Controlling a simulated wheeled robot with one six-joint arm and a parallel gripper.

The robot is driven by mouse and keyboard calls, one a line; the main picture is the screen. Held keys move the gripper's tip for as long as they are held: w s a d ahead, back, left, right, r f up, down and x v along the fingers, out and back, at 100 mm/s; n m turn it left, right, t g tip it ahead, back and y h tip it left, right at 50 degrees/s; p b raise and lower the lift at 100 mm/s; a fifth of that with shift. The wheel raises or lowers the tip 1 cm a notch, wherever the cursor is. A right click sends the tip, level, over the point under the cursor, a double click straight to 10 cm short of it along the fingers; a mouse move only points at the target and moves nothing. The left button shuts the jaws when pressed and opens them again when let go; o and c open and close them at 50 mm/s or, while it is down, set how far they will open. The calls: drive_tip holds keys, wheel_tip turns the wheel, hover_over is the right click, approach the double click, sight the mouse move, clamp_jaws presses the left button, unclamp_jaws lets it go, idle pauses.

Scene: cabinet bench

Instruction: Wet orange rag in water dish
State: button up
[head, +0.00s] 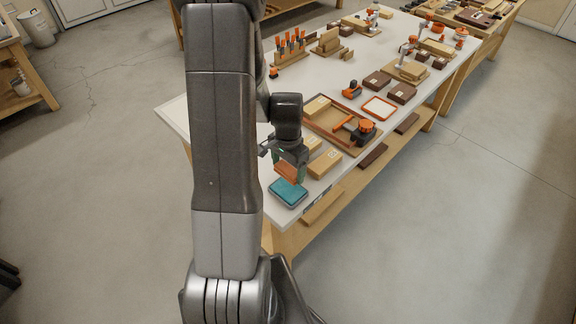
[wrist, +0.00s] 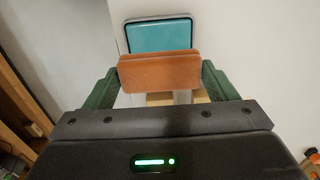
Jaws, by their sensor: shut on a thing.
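My gripper (head: 288,172) is shut on the orange rag (head: 287,172), which looks like a flat folded block. In the wrist view the rag (wrist: 160,73) sits between the green fingertips of my gripper (wrist: 159,82). The water dish (head: 288,192) is a shallow rectangular tray with teal water, near the front end of the bench. In the wrist view the dish (wrist: 160,36) shows just beyond the rag, partly hidden by it. The rag appears to be above the dish's near side. I cannot tell whether it touches the water.
Wooden blocks (head: 325,163) lie close beside the dish on the white bench (head: 330,190). A brown tray (head: 340,125) with orange tools lies farther back. An orange-rimmed frame (head: 379,108) and dark brown blocks (head: 402,93) stand beyond. The bench edge is close to the dish.

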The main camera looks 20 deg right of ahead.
sight(288, 189)
drive_tip(key=shift+f, duration=0.15)
drive_tip(key=shift+f+b, duration=2.5)
drive_tip(key=shift+f, duration=0.3)
drive_tip(key=shift+f+b, duration=0.6)
drive_tip(key=shift+b, duration=0.05)
drive_tip(key=shift+r+p, duration=2.45)
drive_tip(key=shift+r, duration=1.1)
